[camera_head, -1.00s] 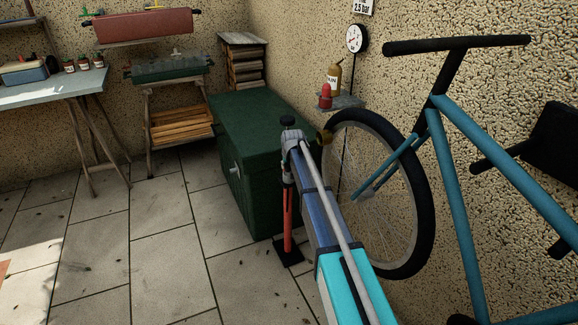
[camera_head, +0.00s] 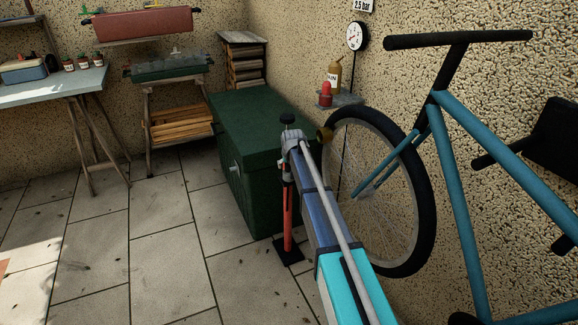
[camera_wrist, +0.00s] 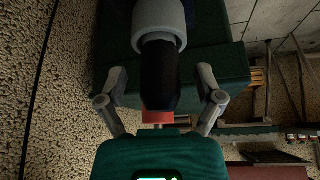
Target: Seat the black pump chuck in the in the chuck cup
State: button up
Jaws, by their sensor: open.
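In the wrist view a black cylindrical piece (camera_wrist: 160,72), which looks like the pump chuck, lies between the spread fingers of my gripper (camera_wrist: 163,88). Gaps show on both sides of it, so the gripper is open around it. I cannot tell whether the collar is the chuck cup or how deep the black piece sits. In the head view the gripper's fingers and the chuck cannot be made out.
A dark green chest (camera_head: 255,125) stands beyond my arm. A red upright post (camera_head: 288,215) with a black foot is near its front.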

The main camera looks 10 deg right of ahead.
jog(key=shift+r, duration=0.2)
notch_tip(320, 180, up, 10)
jog(key=p, duration=1)
jog(key=shift+r+p, duration=0.15)
jog(key=shift+p, duration=0.2)
jog(key=s+a+r+n+h, duration=0.1)
jog(key=s+r+n+h, duration=0.3)
jog(key=s+n+h, duration=0.2)
jog(key=s+a+r+n+h+b, duration=0.1)
jog(key=s+r+n+h, duration=0.3)
jog(key=s+n, duration=0.6)
jog(key=shift+a+r+n+t+h, duration=0.4)
jog(key=shift+n+h, duration=0.8)
jog(key=shift+n, duration=0.4)
jog(key=shift+s, duration=0.1)
